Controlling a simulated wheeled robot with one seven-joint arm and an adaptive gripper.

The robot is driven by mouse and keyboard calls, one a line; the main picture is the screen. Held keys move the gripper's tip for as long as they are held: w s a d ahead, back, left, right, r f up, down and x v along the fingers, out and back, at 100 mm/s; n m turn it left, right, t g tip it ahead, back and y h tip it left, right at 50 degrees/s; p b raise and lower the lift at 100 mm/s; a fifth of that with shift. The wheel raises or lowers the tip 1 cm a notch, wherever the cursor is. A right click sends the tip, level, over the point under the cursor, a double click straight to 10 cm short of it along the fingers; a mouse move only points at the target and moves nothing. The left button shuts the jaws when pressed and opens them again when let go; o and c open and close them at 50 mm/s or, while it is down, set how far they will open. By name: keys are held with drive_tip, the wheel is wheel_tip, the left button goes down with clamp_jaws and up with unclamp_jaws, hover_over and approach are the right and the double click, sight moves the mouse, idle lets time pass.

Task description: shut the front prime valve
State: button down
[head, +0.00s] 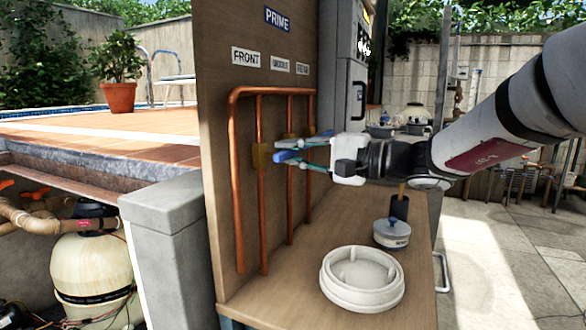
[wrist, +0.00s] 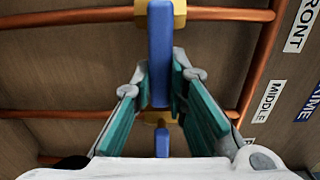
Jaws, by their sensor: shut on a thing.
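The front prime valve has a brass body (head: 261,155) on the front copper pipe, under the FRONT label (head: 245,57). Its blue lever (head: 288,156) points right, crosswise to the pipe. In the wrist view the lever (wrist: 160,55) runs down from the brass body (wrist: 176,14), also across its pipe. My gripper (head: 287,156) is shut on this lever, with the teal finger pads (wrist: 160,85) on either side of it. Beyond the fingers in the wrist view is a second blue lever (wrist: 162,143), its brass body partly hidden.
More copper pipes (head: 290,190) with valves stand close behind on the wooden board (head: 222,120). A white round lid (head: 362,280) and a smaller lidded tub (head: 392,233) sit on the wooden shelf (head: 290,290) below my gripper. A grey pillar (head: 165,240) stands left of the board.

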idle(0.4)
drive_tip(key=c, duration=1.6)
unclamp_jaws()
drive_tip(key=shift+o, duration=0.2)
drive_tip(key=v, duration=1.2)
drive_tip(key=shift+r, duration=0.1)
